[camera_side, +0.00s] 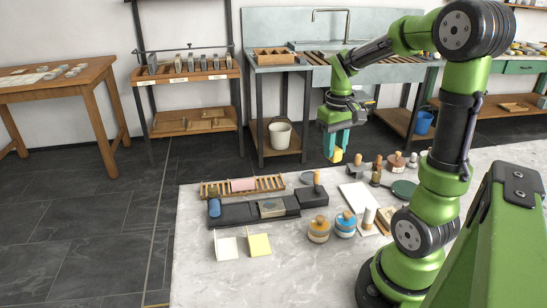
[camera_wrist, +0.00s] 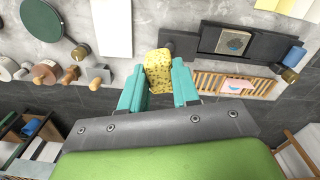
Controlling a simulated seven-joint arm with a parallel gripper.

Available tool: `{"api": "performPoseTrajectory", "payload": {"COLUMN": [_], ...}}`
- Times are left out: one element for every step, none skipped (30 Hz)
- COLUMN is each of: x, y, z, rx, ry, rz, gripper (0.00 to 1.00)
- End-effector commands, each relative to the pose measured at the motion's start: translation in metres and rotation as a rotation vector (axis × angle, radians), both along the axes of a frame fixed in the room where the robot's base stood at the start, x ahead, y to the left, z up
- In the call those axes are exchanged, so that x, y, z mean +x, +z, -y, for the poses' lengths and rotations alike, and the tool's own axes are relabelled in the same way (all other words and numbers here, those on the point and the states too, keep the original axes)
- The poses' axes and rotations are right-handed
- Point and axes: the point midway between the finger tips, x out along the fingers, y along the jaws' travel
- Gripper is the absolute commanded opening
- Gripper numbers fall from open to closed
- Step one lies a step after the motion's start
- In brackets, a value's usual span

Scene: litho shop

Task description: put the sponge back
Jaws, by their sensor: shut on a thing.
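My gripper (camera_side: 337,148) is shut on a yellow, porous sponge (camera_side: 337,157) and holds it in the air beyond the far edge of the marble table. In the wrist view the speckled sponge (camera_wrist: 158,70) sits between the two teal fingers of my gripper (camera_wrist: 159,84). A wooden slatted rack (camera_side: 268,183) lies near the table's far left edge with a pink block (camera_side: 243,185) on it. The rack (camera_wrist: 207,84) is right of the sponge in the wrist view. The long dark tray (camera_side: 237,213) in front of the rack carries a grey stone (camera_side: 272,208).
Tins (camera_side: 319,230), wooden-handled tools (camera_side: 376,172) and a green disc (camera_side: 404,188) crowd the right side.

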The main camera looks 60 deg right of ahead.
Motion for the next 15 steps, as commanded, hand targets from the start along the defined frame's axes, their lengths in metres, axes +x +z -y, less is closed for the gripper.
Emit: {"api": "performPoseTrajectory", "payload": {"x": [-0.013,-0.019,-0.028,-0.033,-0.039,-0.046,-0.051,-0.057,-0.063,-0.068,-0.069,-0.067,-0.067,-0.067,-0.067], "y": [0.000,0.000,0.000,-0.001,-0.001,-0.001,-0.002,-0.002,-0.003,-0.003,-0.008,-0.016,-0.020,-0.025,-0.031], "z": [0.006,0.009,0.013,0.015,0.017,0.019,0.020,0.022,0.023,0.025,0.024,0.024,0.024,0.024,0.023], "rx": [0.000,0.001,0.002,0.002,0.003,0.004,0.005,0.006,0.008,0.008,0.010,0.012,0.012,0.011,0.011], "ry": [-0.053,-0.081,-0.118,-0.141,-0.167,-0.196,-0.219,-0.241,-0.269,-0.291,-0.292,-0.285,-0.284,-0.284,-0.284], "rz": [0.002,0.002,0.003,0.004,0.004,0.005,0.005,0.006,0.006,0.008,0.004,0.002,0.002,0.003,0.003], "gripper": [0.06,0.06,0.06,0.06,0.06,0.06,0.06,0.06,0.06,0.06,0.06,0.06,0.06,0.06,0.06]}}
